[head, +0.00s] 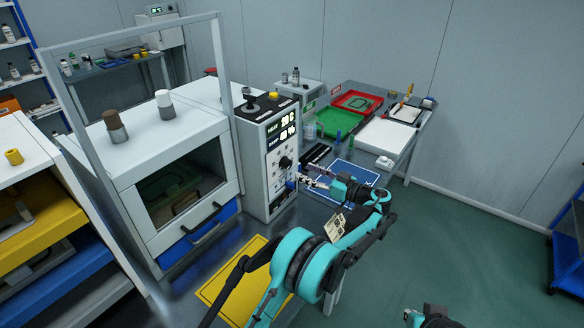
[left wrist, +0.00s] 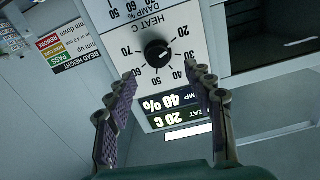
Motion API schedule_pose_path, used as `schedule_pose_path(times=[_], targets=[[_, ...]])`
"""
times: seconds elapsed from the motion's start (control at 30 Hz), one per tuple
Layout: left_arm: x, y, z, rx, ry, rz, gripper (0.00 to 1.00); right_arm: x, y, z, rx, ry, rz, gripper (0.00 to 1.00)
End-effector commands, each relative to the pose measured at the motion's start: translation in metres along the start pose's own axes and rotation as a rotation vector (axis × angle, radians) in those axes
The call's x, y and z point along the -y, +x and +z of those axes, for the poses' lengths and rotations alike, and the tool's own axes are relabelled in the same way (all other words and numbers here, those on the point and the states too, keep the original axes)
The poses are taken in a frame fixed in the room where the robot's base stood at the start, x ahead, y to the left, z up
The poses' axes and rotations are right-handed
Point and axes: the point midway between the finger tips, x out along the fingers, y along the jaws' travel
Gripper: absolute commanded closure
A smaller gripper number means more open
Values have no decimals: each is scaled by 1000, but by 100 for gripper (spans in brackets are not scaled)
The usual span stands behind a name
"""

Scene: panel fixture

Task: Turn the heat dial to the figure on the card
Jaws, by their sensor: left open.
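The heat dial is a black round knob (left wrist: 158,53) on a white panel, with a ring of figures from 20 to 70, upside down in the left wrist view. Its pointer is too small to read surely. The knob also shows on the control box in the head view (head: 285,162). My left gripper (left wrist: 160,75) is open, its fingertips apart on either side, just short of the knob. In the head view the left gripper (head: 303,181) is at the panel's lower part. The display (left wrist: 172,108) reads heat 20 C, damp 40 %. I cannot make out a card with a target figure.
A glass-fronted oven (head: 185,185) adjoins the control box on the left. A bead-height sign (left wrist: 68,48) is beside the panel. A blue mat (head: 352,172) and red tray (head: 357,101) lie on the bench behind my arm. Part of my right arm (head: 432,318) shows at the bottom edge.

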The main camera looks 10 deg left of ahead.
Motion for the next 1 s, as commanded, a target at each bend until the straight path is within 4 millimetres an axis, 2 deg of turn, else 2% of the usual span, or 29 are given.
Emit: schedule_pose_path(times=[0.17,0.6,0.77,0.97,1.0], targets=[[-5,0,6,-38,-36,-11,47,0,2,1,0,0,0,100],[-4,64,4,-36,-34,-11,47,0,14,10,0,0,0,100],[-4,72,3,-35,-34,-9,47,0,15,11,0,0,0,100],[-4,72,3,-35,-34,-9,47,0,15,10,0,0,0,100],[-4,72,3,-35,-34,-9,50,0,15,10,0,0,0,100]])
